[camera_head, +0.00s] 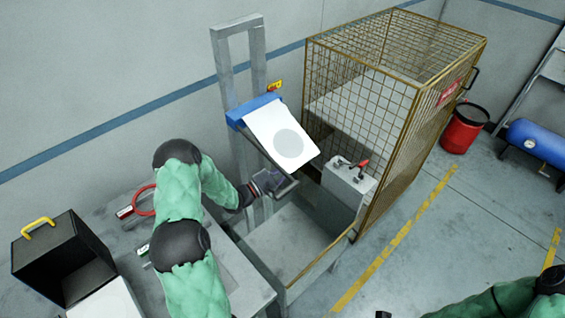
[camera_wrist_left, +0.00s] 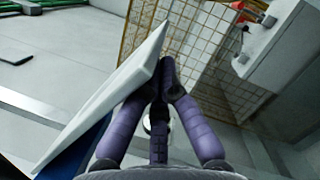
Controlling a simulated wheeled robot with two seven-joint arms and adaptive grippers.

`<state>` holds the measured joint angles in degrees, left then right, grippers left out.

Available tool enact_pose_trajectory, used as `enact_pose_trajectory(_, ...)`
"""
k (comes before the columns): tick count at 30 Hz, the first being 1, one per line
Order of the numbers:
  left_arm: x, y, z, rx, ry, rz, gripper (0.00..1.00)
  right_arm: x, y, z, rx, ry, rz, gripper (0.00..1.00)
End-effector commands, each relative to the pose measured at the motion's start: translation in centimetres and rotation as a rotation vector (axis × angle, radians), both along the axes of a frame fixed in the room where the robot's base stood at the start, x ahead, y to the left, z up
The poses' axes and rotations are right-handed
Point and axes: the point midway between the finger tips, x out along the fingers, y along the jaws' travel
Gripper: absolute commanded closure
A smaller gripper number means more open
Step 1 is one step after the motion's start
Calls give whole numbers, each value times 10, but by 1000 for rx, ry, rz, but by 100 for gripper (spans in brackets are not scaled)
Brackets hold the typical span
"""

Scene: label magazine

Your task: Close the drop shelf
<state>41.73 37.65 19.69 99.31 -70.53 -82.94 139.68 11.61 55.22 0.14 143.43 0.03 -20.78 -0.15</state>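The drop shelf appears to be the white panel with a grey disc (camera_head: 281,138), sloping down from a blue edge piece (camera_head: 252,108) on a grey post frame. It also shows in the left wrist view as a white slab (camera_wrist_left: 112,88) close along the left side of the fingers. My left gripper (camera_head: 272,183) is under the panel's lower part. In the wrist view its purple fingers (camera_wrist_left: 168,78) come together at the tips, with nothing visible between them. Whether they touch the panel I cannot tell.
A yellow wire cage (camera_head: 395,100) stands right of the shelf, with a grey box with red-handled clamps (camera_head: 350,180) in front. A grey bin (camera_head: 290,240) is below. A table (camera_head: 245,280) with a black case (camera_head: 62,258) is left.

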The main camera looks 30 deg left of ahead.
Motion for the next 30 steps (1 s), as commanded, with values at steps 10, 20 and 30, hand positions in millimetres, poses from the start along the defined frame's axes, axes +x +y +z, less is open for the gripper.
enact_pose_trajectory(10, -5, -18, 36, 2, -1, -1, 100, 0, 0, 24, 0, 0, 0, 100)
enact_pose_trajectory(20, -6, -21, 43, 3, -1, -1, 100, 0, 0, 28, 0, 0, 0, 100)
enact_pose_trajectory(30, -6, -21, 43, 3, -1, -1, 100, 0, 0, 28, 0, 0, 0, 100)
